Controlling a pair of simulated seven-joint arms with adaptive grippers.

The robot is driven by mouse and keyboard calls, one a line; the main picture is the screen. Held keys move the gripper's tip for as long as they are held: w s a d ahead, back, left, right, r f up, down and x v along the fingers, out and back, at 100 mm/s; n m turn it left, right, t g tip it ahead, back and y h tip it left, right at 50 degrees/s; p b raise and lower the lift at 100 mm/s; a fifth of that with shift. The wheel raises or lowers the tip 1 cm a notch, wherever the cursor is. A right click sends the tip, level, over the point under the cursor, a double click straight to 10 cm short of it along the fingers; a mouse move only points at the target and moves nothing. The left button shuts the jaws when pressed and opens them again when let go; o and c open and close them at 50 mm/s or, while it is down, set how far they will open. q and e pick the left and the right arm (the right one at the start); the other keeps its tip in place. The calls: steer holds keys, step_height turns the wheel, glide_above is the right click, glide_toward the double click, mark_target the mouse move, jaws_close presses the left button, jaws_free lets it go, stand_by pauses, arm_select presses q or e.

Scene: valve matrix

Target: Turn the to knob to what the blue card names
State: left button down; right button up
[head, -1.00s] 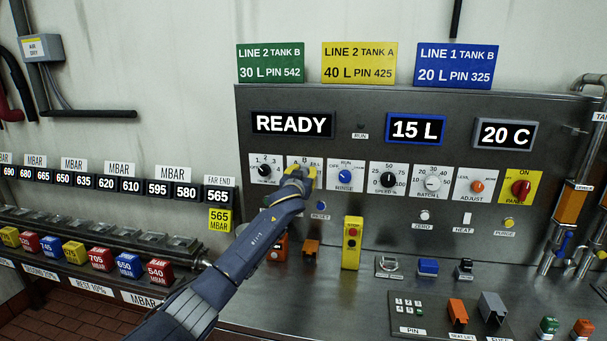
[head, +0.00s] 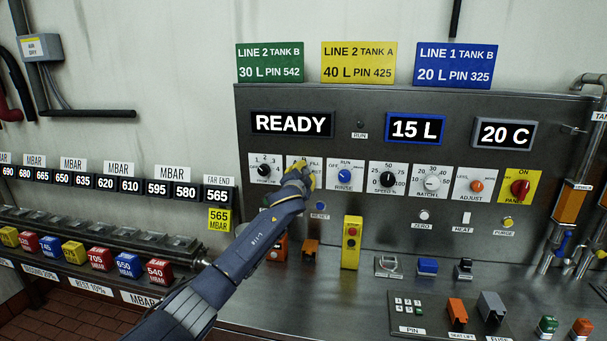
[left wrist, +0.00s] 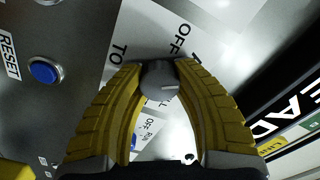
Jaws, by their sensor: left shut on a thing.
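The blue card (head: 456,65) stands on top of the panel at the right and reads LINE 1 TANK B, 20 L, PIN 325. My left gripper (head: 301,174) is at the second knob plate of the panel's knob row and covers most of it in the head view. In the left wrist view, the yellow fingers of my left gripper (left wrist: 160,88) are closed around the grey to knob (left wrist: 159,78), which has a white pointer line. The plate beside it shows TO and OFF. The letters A and B are mostly hidden. My right gripper is not in view.
The line knob (head: 264,170) is just left, and the blue rinse knob (head: 344,176) just right. A blue RESET button (head: 320,206) sits below. The READY display (head: 291,123) is above. A yellow pendant box (head: 352,243) stands on the bench below.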

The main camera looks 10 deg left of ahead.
arm_select(q)
steer(key=m, duration=0.6)
steer(key=shift+d, duration=0.1)
steer(key=shift+m, duration=0.3)
stand_by(0.4)
steer(key=c, duration=1.1)
jaws_free()
steer(key=shift+d, duration=0.1)
steer(key=shift+o, duration=1)
steer(key=shift+f, duration=0.1)
steer(key=s, duration=1.2)
steer(key=shift+a, duration=0.45)
